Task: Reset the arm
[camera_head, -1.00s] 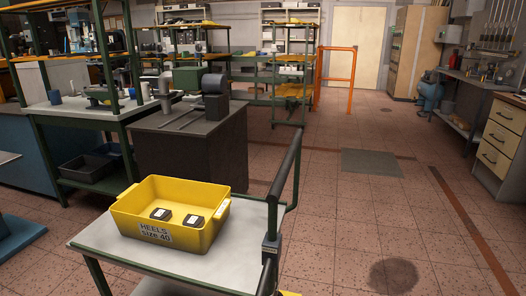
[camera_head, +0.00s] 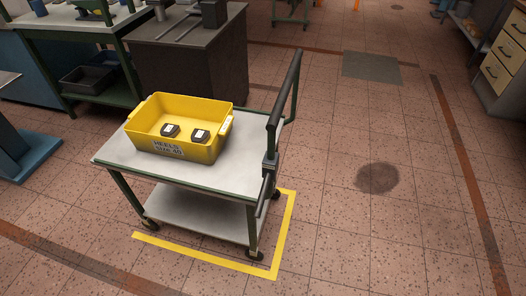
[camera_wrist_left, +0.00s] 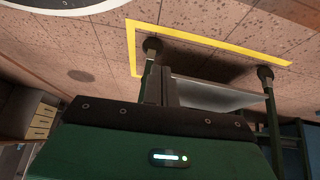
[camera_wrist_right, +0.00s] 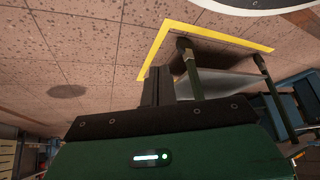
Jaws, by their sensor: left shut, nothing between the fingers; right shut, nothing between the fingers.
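Neither of my arms shows in the head view. In the left wrist view my left gripper (camera_wrist_left: 160,85) has its dark fingers together, with nothing between them. In the right wrist view my right gripper (camera_wrist_right: 158,86) is also shut and empty. Both wrist views look towards the floor and the cart, and neither gripper is seen touching anything. A yellow bin (camera_head: 207,151) labelled "HEELS SIZE 40" stands on the cart's top. Two dark heel blocks with white labels lie inside it, a left one (camera_head: 170,130) and a right one (camera_head: 200,136).
The cart (camera_head: 120,158) has green legs, a lower shelf (camera_head: 190,213) and a dark push handle (camera_head: 285,100). Yellow tape (camera_head: 280,245) marks the floor around its corner. A dark cabinet (camera_head: 190,65) and a workbench stand behind. The tiled floor to the right is open.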

